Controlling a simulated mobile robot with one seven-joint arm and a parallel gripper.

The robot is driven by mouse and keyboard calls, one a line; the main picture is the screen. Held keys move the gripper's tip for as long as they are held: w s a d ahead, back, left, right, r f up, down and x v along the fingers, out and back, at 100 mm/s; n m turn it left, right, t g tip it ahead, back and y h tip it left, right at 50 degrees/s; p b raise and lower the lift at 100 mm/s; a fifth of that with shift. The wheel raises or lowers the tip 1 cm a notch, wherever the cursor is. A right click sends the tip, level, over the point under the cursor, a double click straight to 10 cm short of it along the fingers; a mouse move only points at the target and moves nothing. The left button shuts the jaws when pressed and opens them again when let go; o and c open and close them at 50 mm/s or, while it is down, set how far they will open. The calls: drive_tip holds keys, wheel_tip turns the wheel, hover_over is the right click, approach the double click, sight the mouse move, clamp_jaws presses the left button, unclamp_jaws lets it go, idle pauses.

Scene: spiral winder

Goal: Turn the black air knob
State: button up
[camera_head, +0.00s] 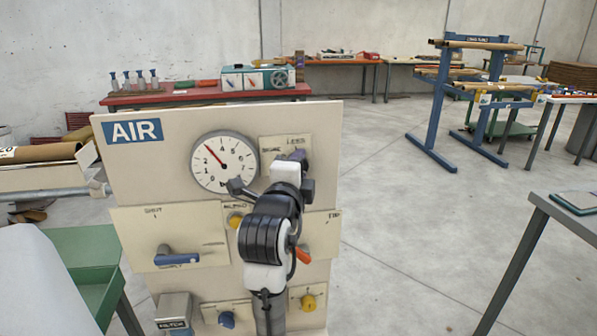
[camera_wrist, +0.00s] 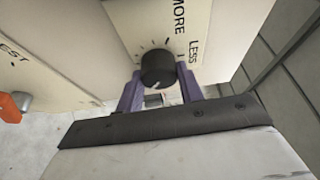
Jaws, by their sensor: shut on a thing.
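The black air knob (camera_wrist: 157,68) shows in the wrist view on a cream plate (camera_wrist: 218,22) marked MORE and LESS, with tick marks around it. A pale pointer line shows on its face. My gripper (camera_wrist: 160,84) has one purple finger on each side of the knob and is shut on it. In the head view my gripper (camera_head: 294,163) is at the upper right of the AIR panel (camera_head: 135,190), and the arm hides the knob. The round gauge (camera_head: 224,162) beside it has a red needle pointing to the upper left.
A blue-handled lever (camera_head: 178,259) is at the panel's lower left. An orange lever (camera_head: 302,255) and a yellow knob (camera_head: 308,302) are at the lower right, close to my arm. A green table (camera_head: 85,250) stands left.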

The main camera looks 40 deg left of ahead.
drive_tip(key=m+g, duration=0.2)
drive_tip(key=m, duration=0.2)
drive_tip(key=shift+m, duration=0.3)
idle(0.4)
drive_tip(key=o, duration=1)
drive_tip(key=b+v, duration=0.2)
drive_tip(key=v, duration=1.1)
drive_tip(key=shift+s+r, duration=0.3)
drive_tip(key=shift+s, duration=0.1)
drive_tip(key=shift+d, duration=0.1)
